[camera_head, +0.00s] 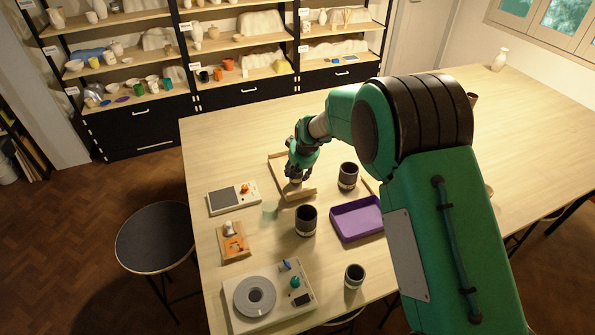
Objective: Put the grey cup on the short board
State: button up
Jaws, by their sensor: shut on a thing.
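My gripper (298,172) points down over a wooden board with raised edges (277,164), at the middle of the table. It is shut on a small pale thing (296,182), mostly hidden by the fingers. I cannot tell whether this is the grey cup, or whether it touches the board. Three dark grey cups with paler bases stand upright on the table: one right of the board (348,177), one below it (306,221) and one near the front (354,276). A smaller wooden board (236,257) at the left bears an orange patch and a small pale object.
A purple tray (358,235) lies right of the middle cup. A scale-like device (222,201) with an orange item sits at the left. A device with a grey disc (254,296) stands at the front. My arm hides part of the table's right side. The far table is mostly clear.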

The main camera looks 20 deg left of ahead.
jog(key=shift+f, duration=0.1)
jog(key=o, duration=1.3)
jog(key=shift+c, duration=0.2)
jog(key=v, duration=1.2)
